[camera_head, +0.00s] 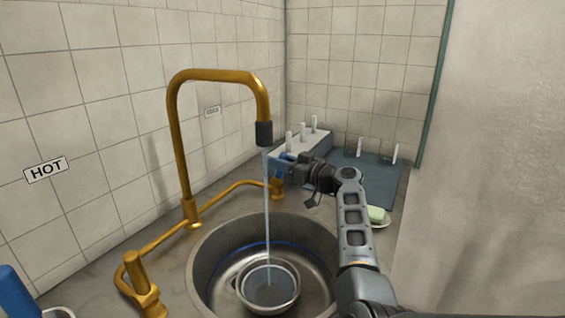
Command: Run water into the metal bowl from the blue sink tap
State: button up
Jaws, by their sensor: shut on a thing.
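The metal bowl (270,303) stands upright in the round steel sink (213,262), under the brass spout (181,135). A thin stream of water (267,205) falls from the dark nozzle (264,133) into the bowl, and water shows inside it. The blue sink tap (276,164) sits on the brass valve at the right end of the pipe, behind the sink. My gripper (287,168) is at this tap and shut on it. The fingers are small in view and partly hide the handle.
A brass tap (139,275) stands at the left, below a HOT sign (46,169). A blue object (15,292) is at the lower left edge. A wall closes the right.

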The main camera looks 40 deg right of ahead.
grip_shut()
jog(key=shift+w+a+r+g+p, duration=0.1)
jog(key=shift+w+r+g+p, duration=0.2)
jog(key=shift+g+p, duration=0.3)
jog(key=shift+w+a+g+p, duration=0.15)
jog(key=shift+w+g+p, duration=0.3)
jog(key=shift+g, duration=0.15)
jog(key=shift+w+a+f+n+g, duration=0.1)
jog(key=shift+w+n+g, duration=0.05)
jog(key=shift+n+g, duration=0.15)
jog(key=o, duration=0.6)
grip_release()
jog(key=shift+c, duration=0.2)
